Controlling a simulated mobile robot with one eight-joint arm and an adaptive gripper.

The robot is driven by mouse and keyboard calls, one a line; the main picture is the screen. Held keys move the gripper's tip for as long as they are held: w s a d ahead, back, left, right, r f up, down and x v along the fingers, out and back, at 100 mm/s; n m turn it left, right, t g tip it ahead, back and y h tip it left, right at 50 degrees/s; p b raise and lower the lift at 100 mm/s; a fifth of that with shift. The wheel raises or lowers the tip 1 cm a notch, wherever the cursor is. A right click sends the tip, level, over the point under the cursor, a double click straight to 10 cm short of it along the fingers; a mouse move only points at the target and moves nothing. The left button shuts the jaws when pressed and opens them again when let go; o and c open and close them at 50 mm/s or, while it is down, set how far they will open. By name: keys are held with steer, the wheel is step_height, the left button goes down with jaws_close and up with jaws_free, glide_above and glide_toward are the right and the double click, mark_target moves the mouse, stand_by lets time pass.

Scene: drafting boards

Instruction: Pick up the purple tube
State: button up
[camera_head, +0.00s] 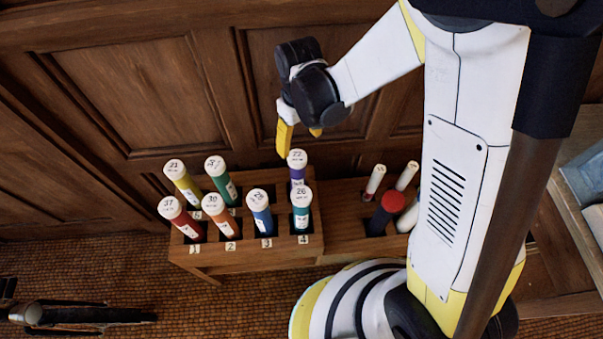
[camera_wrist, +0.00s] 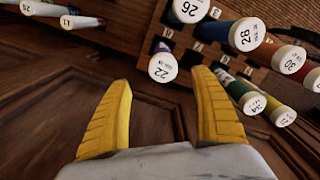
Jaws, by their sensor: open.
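The purple tube (camera_head: 297,172), with a white cap marked 22, stands in the back row of a wooden rack (camera_head: 247,258), at its right end. In the wrist view its cap (camera_wrist: 163,68) faces me, just beyond and between the two yellow fingertips; most of its body is hidden behind the cap. My gripper (camera_head: 299,138) is open and empty, above and slightly behind the purple tube in the head view. In the wrist view my gripper (camera_wrist: 162,78) has its fingers wide apart, and I cannot tell how far the cap is from them.
A teal tube (camera_head: 301,212) marked 26 stands in front of the purple one, and a blue tube (camera_head: 262,217) is front left. Several other capped tubes fill the rack. Thinner white tubes (camera_head: 407,176) stand to the right. A panelled wooden wall (camera_head: 130,95) is close behind.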

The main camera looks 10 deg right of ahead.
mark_target(298, 157)
steer(key=f+b, duration=0.1)
steer(key=f, duration=0.2)
steer(key=f+b, duration=0.2)
steer(key=f, duration=0.1)
steer(key=f+b, duration=0.1)
steer(key=f, duration=0.2)
steer(key=shift+a+f, duration=0.3)
steer(key=shift+r, duration=0.1)
steer(key=shift+c, duration=0.2)
steer(key=c, duration=1.5)
steer(key=shift+o, duration=0.2)
steer(key=shift+r, duration=0.1)
